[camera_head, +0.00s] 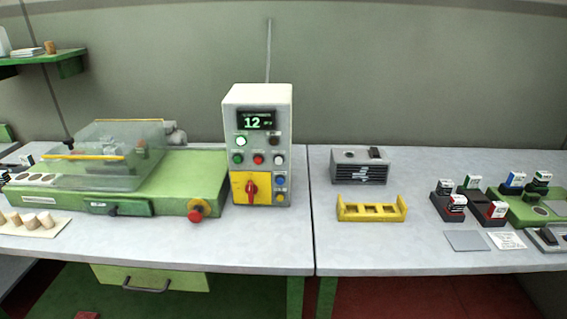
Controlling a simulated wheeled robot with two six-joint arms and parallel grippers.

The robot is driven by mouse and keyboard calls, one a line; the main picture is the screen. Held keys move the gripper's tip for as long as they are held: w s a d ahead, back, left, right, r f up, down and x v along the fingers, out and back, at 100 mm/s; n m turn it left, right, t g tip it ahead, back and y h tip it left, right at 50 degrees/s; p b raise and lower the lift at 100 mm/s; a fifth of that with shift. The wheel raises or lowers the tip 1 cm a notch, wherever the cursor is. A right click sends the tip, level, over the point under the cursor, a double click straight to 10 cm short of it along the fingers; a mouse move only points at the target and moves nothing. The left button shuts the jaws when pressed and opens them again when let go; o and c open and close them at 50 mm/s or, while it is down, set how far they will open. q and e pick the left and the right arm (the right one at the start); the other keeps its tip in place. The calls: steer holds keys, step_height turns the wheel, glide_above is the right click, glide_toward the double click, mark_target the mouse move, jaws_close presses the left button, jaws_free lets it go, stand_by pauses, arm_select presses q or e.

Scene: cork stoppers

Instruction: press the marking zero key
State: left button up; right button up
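A white control box (259,137) stands upright on the table, a little left of centre. Its dark display (257,120) reads 12 in pale green. Below the display are a white-lit button (241,141), a dark button (274,140), a green button (238,158), a red button (258,159) and a pale button (279,160). Lower down are a red rotary switch on a yellow plate (263,194) and a blue button (281,181). The labels are too small to read, so I cannot tell which one is the marking zero key. Neither gripper is in view.
A green machine (180,185) with a clear cover and red stop button (194,215) stands left of the box. Right of it are a grey unit (360,168), a yellow holder (371,212) and several small stamp-like blocks. The table in front of the box is clear.

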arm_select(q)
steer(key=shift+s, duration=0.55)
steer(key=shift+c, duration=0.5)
